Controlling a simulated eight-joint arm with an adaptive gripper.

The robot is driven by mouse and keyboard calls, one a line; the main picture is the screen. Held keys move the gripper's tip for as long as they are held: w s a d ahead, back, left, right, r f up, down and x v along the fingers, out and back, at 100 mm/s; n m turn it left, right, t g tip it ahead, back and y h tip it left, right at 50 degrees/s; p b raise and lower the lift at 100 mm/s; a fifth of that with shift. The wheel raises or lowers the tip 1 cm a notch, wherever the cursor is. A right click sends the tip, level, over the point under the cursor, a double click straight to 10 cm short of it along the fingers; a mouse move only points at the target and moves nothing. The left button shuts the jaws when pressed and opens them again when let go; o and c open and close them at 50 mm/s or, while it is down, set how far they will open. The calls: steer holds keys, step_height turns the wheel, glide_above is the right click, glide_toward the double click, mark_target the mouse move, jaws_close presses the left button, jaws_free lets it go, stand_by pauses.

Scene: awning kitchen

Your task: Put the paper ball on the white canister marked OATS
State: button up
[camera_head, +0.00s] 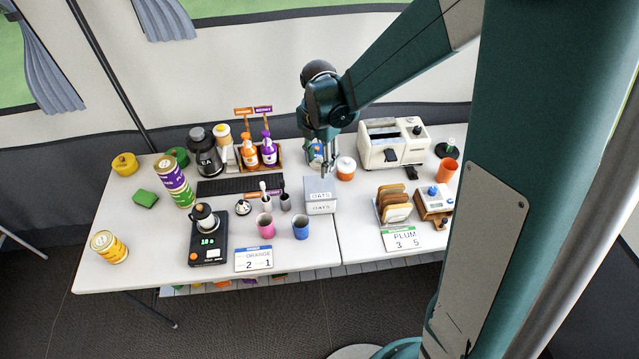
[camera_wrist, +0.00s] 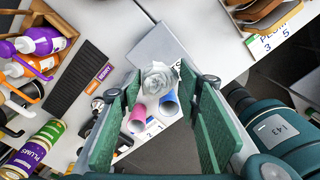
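The crumpled pale paper ball (camera_wrist: 160,77) sits between the fingertips of my gripper (camera_wrist: 160,82) in the wrist view, with the pads close against its sides. My gripper (camera_head: 327,171) points down over the white canister marked OATS (camera_head: 320,186); the ball cannot be made out in the head view. The canister is a box with OATS lettering on its upper part and front. In the wrist view the canister (camera_wrist: 152,42) lies beyond the ball, which overlaps its near part. I see no ball resting on the canister in the head view.
A pink cup (camera_head: 265,224) and a blue cup (camera_head: 301,229) stand in front left of the canister. An orange-and-white jar (camera_head: 346,170) is close behind it. A toast rack (camera_head: 393,205) is to the right, a black scale (camera_head: 209,242) to the left.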

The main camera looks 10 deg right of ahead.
glide_above(319, 187)
steer(key=shift+d+f, duration=0.1)
steer(key=shift+f, duration=2.5)
steer(key=shift+f, duration=0.1)
steer(key=shift+f+b, duration=0.45)
steer(key=shift+f, duration=1.55)
steer(key=shift+f, duration=0.2)
steer(key=o, duration=0.6)
steer(key=shift+o, duration=0.2)
steer(key=shift+r, duration=0.3)
steer(key=shift+r+p, duration=0.6)
steer(key=shift+r, duration=5.35)
